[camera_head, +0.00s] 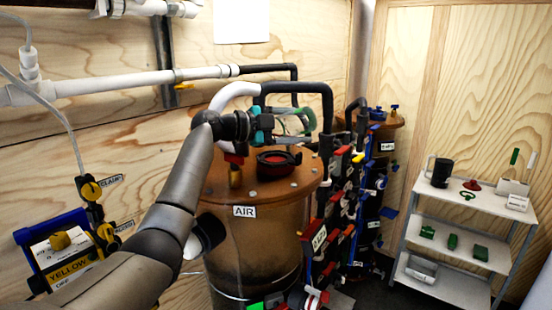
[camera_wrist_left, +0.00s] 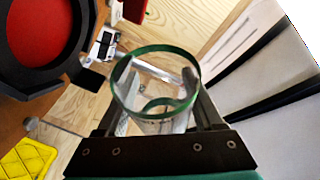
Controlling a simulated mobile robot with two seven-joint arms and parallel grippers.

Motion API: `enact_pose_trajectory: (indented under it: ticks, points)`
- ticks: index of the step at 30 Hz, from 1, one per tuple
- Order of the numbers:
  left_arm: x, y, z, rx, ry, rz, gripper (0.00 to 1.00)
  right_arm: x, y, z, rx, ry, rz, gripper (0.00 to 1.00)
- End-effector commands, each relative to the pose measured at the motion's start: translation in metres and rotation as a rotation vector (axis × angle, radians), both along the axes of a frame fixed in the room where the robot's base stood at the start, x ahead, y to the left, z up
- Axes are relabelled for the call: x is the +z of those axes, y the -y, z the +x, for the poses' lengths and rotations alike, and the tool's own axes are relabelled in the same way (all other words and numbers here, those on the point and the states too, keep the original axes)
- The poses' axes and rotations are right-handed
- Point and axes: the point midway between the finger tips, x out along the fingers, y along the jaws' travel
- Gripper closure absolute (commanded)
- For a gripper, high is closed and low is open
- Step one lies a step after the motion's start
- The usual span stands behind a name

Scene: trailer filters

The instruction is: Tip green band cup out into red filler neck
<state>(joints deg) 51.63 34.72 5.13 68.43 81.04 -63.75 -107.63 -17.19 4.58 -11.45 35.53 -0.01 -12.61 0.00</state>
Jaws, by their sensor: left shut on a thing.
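A clear cup with a green band (camera_head: 306,122) is in my left gripper (camera_head: 280,126), above the tank top. In the left wrist view the green-rimmed cup (camera_wrist_left: 154,52) sits between the two fingers, which are shut on its sides. Its contents cannot be made out. The red filler neck (camera_head: 279,157), a red disc in a dark ring, is on the brown tank's lid, just below the cup. In the left wrist view the filler neck (camera_wrist_left: 40,30) is at the upper left, apart from the cup. My right gripper is not in view.
The brown tank (camera_head: 252,250) bears an AIR label. A white and black pipe (camera_head: 322,92) arches close behind the cup. Valves and a second tank (camera_head: 385,140) stand to the right. A grey shelf (camera_head: 455,198) holds several small items. A yellow-labelled box (camera_head: 60,250) is at lower left.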

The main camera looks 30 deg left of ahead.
Motion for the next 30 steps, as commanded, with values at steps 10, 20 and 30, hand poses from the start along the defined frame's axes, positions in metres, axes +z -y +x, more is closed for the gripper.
enact_pose_trajectory:
  ticks: [10,20,30]
  points:
    - [0.002,-0.002,0.0,-0.001,-0.002,-0.039,0.99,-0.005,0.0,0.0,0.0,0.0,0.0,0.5]
    - [0.003,-0.003,0.0,-0.001,-0.005,-0.075,0.99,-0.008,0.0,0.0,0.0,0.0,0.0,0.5]
    - [0.004,-0.005,0.0,0.0,-0.008,-0.113,0.99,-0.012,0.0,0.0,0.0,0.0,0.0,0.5]
